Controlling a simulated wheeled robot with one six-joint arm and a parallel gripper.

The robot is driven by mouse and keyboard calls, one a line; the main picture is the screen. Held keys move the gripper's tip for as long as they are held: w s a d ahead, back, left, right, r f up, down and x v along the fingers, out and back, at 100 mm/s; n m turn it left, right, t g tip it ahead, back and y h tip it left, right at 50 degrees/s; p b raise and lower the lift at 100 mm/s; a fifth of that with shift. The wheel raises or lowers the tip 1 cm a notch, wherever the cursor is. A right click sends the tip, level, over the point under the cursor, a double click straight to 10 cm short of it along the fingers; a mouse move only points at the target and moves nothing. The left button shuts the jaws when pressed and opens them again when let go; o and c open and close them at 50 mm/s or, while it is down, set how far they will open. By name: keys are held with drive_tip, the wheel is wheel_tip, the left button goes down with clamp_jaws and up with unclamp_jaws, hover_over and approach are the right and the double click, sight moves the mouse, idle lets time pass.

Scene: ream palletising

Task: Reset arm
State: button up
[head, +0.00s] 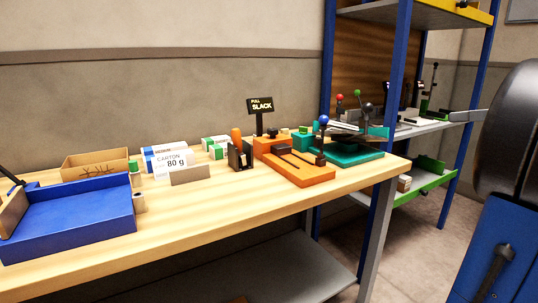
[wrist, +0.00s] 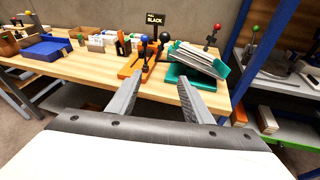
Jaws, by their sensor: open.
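My gripper (wrist: 160,78) is open in the wrist view, with two grey fingers spread apart and nothing between them. It points toward the workbench, and the fingers overlap the bench's front edge in the picture. In the head view a grey finger (head: 468,115) shows at the right, beside a dark rounded part of my arm. An orange fixture (head: 297,173) and a teal fixture (head: 352,156) stand on the right of the wooden bench (head: 190,224). In the wrist view a light, tilted slab (wrist: 200,60) shows over the teal fixture (wrist: 193,78).
A blue tray (head: 70,220) is at the bench's left, with a cardboard box (head: 95,165), a carton card (head: 171,163) and small packs behind. A black sign (head: 260,106) stands above the orange fixture. A blue-post shelf rack (head: 393,90) is at the right. The bench's front strip is clear.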

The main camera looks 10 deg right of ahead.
drive_tip(key=a+f+n+g+h, duration=0.1)
drive_tip(key=a+f+n+g, duration=0.2)
drive_tip(key=a+f+n, duration=0.5)
drive_tip(key=a+f+n+g+h, duration=0.1)
drive_tip(key=a+f+n+g, duration=0.25)
drive_tip(key=a+f, duration=0.85)
drive_tip(key=s+a+f+n+h, duration=0.3)
drive_tip(key=s+a+f+n, duration=0.2)
drive_tip(key=n, duration=0.4)
drive_tip(key=s+a+f+n+g+h, duration=0.1)
drive_tip(key=s+a+f+n+h, duration=0.2)
drive_tip(key=s+a+f+n, duration=0.2)
drive_tip(key=shift+s+a+f+n, duration=0.35)
drive_tip(key=shift+s+f+n, duration=1.25)
drive_tip(key=shift+f+n, duration=0.95)
drive_tip(key=shift+c, duration=0.4)
